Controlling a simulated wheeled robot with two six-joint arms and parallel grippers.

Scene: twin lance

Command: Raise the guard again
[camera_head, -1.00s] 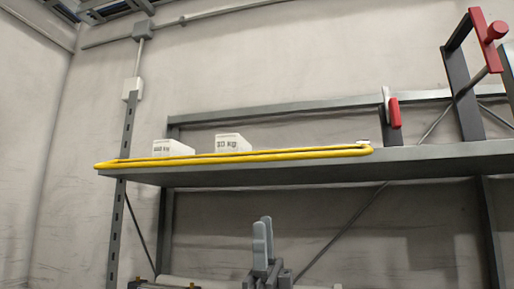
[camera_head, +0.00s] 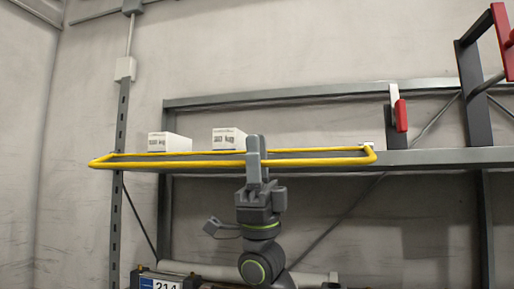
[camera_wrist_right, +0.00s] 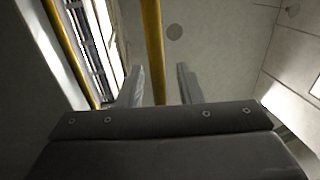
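The guard is a yellow tube frame (camera_head: 320,162) lying about level along the shelf's front, its long near rail standing out toward me. My right gripper (camera_head: 256,160) points up from below at the middle of this rail. In the right wrist view the yellow rail (camera_wrist_right: 153,45) runs between its two fingers (camera_wrist_right: 160,88), with a gap visible beside the right finger. The fingers look open around the rail, not closed on it. My left gripper is not in view.
Two white labelled boxes (camera_head: 168,142) (camera_head: 228,138) stand on the shelf (camera_head: 440,157) behind the guard. A red-handled lever (camera_head: 401,115) stands right of the guard, and a taller red-topped post (camera_head: 502,40) is at the far right.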

